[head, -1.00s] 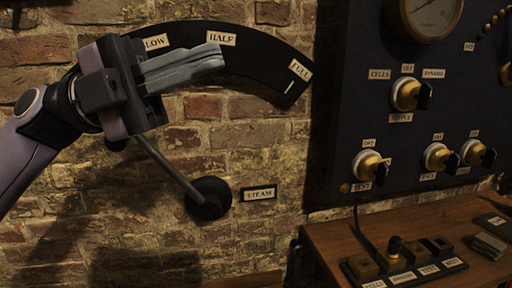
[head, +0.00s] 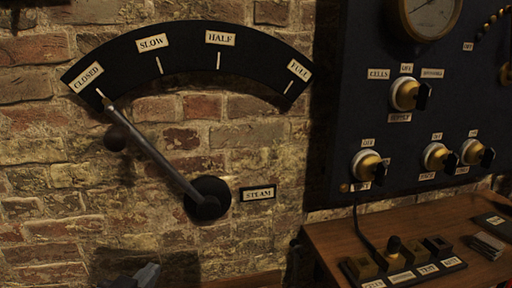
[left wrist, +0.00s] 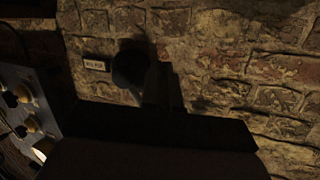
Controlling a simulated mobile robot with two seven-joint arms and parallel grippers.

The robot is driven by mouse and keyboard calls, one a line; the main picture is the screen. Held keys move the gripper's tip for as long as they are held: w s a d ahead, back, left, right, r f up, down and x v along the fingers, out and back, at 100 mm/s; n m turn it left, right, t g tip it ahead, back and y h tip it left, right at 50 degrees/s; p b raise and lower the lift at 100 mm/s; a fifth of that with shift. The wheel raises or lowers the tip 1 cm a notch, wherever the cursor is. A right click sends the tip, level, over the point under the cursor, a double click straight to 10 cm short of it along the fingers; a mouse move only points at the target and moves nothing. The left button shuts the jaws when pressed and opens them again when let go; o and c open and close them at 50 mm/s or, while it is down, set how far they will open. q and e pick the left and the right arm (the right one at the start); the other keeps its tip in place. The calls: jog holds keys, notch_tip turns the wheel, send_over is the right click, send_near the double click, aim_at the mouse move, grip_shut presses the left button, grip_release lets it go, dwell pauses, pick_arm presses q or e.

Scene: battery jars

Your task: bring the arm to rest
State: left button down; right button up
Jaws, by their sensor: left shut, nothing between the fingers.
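My left gripper (head: 146,275) shows only in part at the bottom edge of the head view, its fingers shut and empty. It is below the steam lever (head: 155,152) and apart from it. The lever runs from its dark round hub (head: 208,199) up and left, its tip at the CLOSED mark of the black curved scale (head: 185,43). The hub also shows in the left wrist view (left wrist: 130,66), beside the STEAM label (left wrist: 95,65). Dark shapes fill the lower part of that view, and I cannot make out the fingers there. My right gripper is not in view.
A dark panel (head: 345,110) with a gauge (head: 430,15) and several brass switches stands at the right. Below it a wooden bench (head: 330,240) holds a row of labelled blocks (head: 405,268). The brick wall (head: 50,180) left of the lever is clear.

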pick_arm(q)
jog(key=s+a+f+n+g+y, duration=0.1)
jog(key=s+a+f+g, duration=0.1)
jog(key=s+f+g, duration=0.65)
jog(key=s+a+f+g+y, duration=0.1)
jog(key=s+a+f+g, duration=0.15)
jog(key=s+f, duration=1)
jog(key=w+d+t+h+p, duration=0.1)
jog(key=w+d+t+p, duration=0.1)
jog(key=t+p, duration=0.1)
jog(key=w+d+t+h+p, duration=0.1)
jog(key=w+t+p, duration=0.1)
jog(key=t+p, duration=0.1)
jog(key=shift+d, duration=0.35)
